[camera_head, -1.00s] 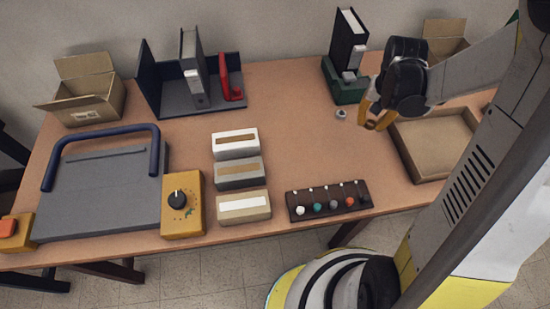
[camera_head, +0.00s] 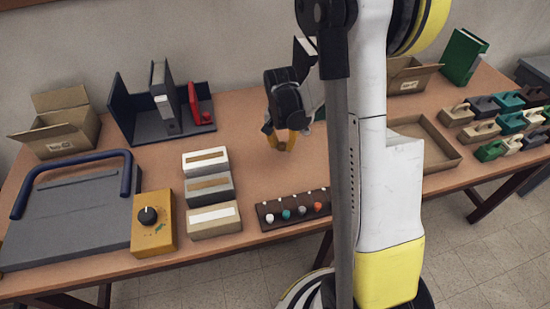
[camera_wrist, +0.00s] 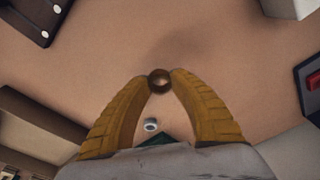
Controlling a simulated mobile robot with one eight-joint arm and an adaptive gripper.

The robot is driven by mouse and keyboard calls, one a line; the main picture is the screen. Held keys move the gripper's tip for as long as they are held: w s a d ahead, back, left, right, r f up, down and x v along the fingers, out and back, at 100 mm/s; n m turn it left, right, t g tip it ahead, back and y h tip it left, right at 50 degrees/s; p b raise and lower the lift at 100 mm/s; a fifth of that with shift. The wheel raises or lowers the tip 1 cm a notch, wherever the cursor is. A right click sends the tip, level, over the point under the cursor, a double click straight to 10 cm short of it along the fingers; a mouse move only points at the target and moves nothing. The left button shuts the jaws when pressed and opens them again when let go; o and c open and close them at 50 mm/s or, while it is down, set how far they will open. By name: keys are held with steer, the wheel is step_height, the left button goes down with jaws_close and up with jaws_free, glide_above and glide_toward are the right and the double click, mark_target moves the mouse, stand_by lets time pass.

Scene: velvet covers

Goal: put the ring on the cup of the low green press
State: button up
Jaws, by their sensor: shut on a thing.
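My gripper (camera_head: 281,146) hangs over the middle of the table, its yellow fingers pointing down. In the wrist view the fingertips (camera_wrist: 160,79) are shut on a small brown ring (camera_wrist: 153,75), its hole facing the camera. A small grey cup (camera_wrist: 151,125) shows between the fingers, with a dark green piece (camera_wrist: 150,138) of the low press beside it. The ring is apart from the cup in this view. In the head view my arm hides most of the press and its cup; a black and white upright part (camera_head: 305,50) shows above the gripper.
A dark strip with coloured knobs (camera_head: 265,217) lies near the front edge. Several tissue-box-like blocks (camera_head: 206,161) stand left of my gripper, and a dark organiser (camera_head: 125,110) behind them. A cardboard tray (camera_head: 455,158) is on the right. Bare table surrounds the gripper.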

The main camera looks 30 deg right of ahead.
mark_target(276, 157)
steer(key=shift+w+a+f, duration=0.6)
steer(key=shift+w, duration=0.15)
steer(key=shift+f+b, duration=1.15)
steer(key=shift+f, duration=0.8)
steer(key=shift+f, duration=0.15)
steer(key=o, duration=0.8)
